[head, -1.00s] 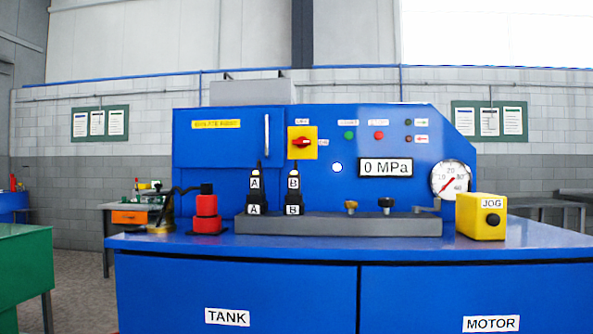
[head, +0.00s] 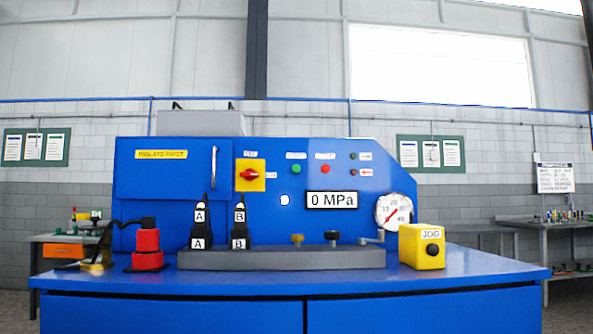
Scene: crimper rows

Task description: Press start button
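The blue machine panel (head: 300,215) stands upright on the blue cabinet in the head view. A green round button (head: 296,169) sits on its upper right part, with a red round button (head: 325,170) just to its right. The small labels above both are too blurred to read. A red rotary switch on a yellow plate (head: 250,175) is to their left. The display (head: 332,200) below them reads 0 MPa. Neither of my grippers is in view.
The cabinet top (head: 480,268) has free room at its right. On it stand a yellow JOG box (head: 422,247), a red cylinder (head: 147,249), a grey block (head: 280,259) and two black connectors marked A and B. A round gauge (head: 394,211) is on the panel's right.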

